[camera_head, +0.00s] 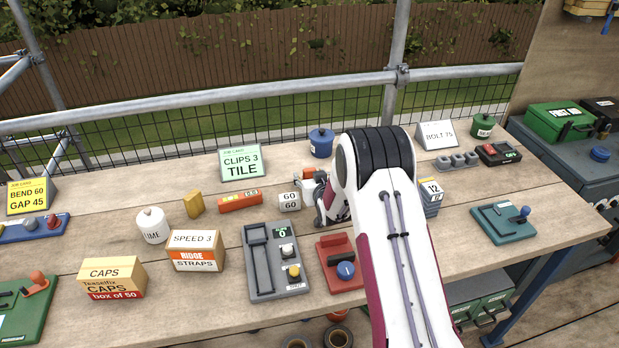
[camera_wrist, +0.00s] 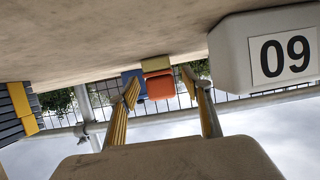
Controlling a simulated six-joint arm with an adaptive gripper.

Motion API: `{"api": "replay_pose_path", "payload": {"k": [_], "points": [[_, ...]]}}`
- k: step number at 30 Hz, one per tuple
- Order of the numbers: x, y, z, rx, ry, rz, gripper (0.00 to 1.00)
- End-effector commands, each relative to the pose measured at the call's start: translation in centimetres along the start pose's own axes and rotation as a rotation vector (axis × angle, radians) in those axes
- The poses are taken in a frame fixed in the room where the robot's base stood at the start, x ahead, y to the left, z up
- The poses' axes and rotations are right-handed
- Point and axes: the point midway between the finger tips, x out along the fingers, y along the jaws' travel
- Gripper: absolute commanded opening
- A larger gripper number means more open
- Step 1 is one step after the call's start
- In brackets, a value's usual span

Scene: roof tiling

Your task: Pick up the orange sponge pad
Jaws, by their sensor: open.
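An orange block, seemingly the sponge pad (camera_wrist: 159,87), shows ahead between my fingers in the upside-down wrist view, against a yellow piece. In the head view a small orange-red patch (camera_head: 309,173) behind my gripper is probably the same pad, mostly hidden. My gripper (camera_head: 321,197) is low over the bench, partly covered by my arm. In the wrist view my gripper (camera_wrist: 164,88) is open, its two yellow-lined fingers apart with nothing held. The pad appears beyond the fingertips; whether they touch it I cannot tell.
A white block marked 60 (camera_head: 289,202) stands close left of my gripper, and large in the wrist view (camera_wrist: 270,55). A strapped grey stack (camera_head: 430,200) is to the right. A blue tub (camera_head: 321,143) stands behind. An orange level (camera_head: 240,201) lies further left.

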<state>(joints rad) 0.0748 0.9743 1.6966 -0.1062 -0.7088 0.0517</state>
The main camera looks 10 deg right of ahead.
Motion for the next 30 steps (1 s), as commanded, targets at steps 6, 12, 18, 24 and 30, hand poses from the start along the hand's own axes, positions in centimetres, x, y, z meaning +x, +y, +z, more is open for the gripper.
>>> {"api": "replay_pose_path", "payload": {"k": [6,12,18,24,30], "points": [[0.98,-0.02,-0.01,0.0,0.001,0.0,0.49],[1.07,-0.03,0.01,0.0,0.0,0.0,0.49],[1.05,-0.02,-0.01,0.0,0.0,0.0,0.49],[1.05,-0.02,-0.02,0.0,0.0,0.0,0.36],[1.05,-0.02,-0.02,0.0,0.0,0.0,0.07]]}}
